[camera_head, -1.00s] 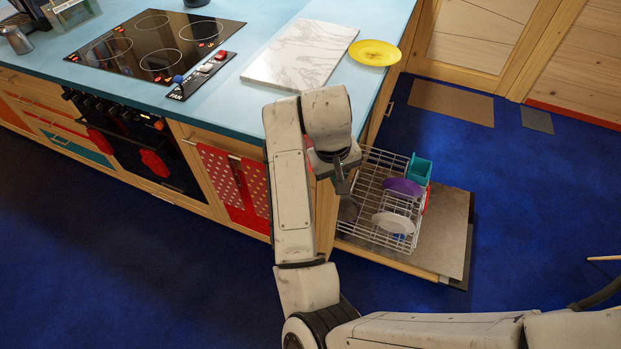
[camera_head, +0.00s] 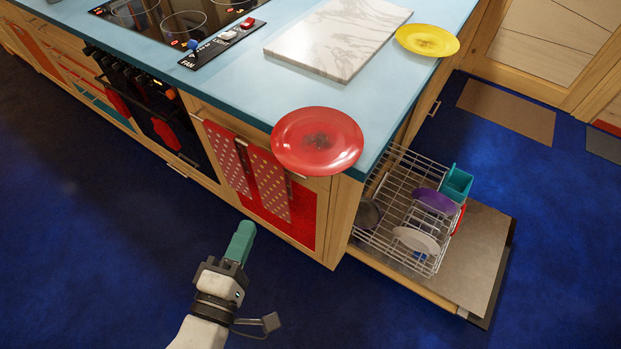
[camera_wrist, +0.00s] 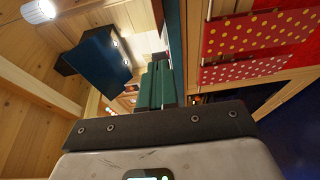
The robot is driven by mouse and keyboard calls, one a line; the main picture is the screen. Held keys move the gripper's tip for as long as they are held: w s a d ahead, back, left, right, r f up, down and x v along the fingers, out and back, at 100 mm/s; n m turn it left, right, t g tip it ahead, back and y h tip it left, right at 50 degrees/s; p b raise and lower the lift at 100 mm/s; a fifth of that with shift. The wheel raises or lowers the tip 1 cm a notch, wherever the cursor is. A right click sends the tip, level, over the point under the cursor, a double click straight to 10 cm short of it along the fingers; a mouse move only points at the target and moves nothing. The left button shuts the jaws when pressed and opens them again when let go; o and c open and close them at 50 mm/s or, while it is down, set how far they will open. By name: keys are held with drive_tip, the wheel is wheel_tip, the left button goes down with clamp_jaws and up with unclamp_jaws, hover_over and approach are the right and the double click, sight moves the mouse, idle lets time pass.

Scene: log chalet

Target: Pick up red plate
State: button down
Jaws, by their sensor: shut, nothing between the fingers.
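The red plate (camera_head: 317,141) lies on the near edge of the blue countertop (camera_head: 255,93) in the head view, with a dark smudge at its middle. Its front rim reaches over the counter's edge. My gripper (camera_head: 245,228) is low in front of the cabinets, to the left of and below the plate, apart from it. Its green fingers are closed together with nothing between them. In the wrist view the green fingers (camera_wrist: 157,84) point ahead and the plate does not show.
A yellow plate (camera_head: 427,40) and a marble board (camera_head: 338,38) lie farther back on the counter. A dishwasher rack (camera_head: 393,222) with dishes stands pulled out at the right. Dotted red towels (camera_head: 270,182) hang below the counter. Blue floor is clear at the front.

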sight(297, 173)
drive_tip(key=d+p+x, duration=0.2)
drive_tip(key=p+x, duration=0.1)
drive_tip(key=x, duration=0.9)
drive_tip(key=shift+s+f, duration=0.2)
drive_tip(key=shift+s, duration=0.1)
drive_tip(key=shift+d, duration=0.15)
drive_tip(key=shift+w+d, duration=0.15)
drive_tip(key=shift+d, duration=0.15)
drive_tip(key=shift+w+d+b, duration=0.25)
drive_tip(key=shift+w+d, duration=0.05)
drive_tip(key=shift+d, duration=0.3)
drive_tip(key=shift+w+d+b, duration=0.25)
drive_tip(key=shift+w+d, duration=0.05)
drive_tip(key=shift+d, duration=0.35)
drive_tip(key=shift+a, duration=0.15)
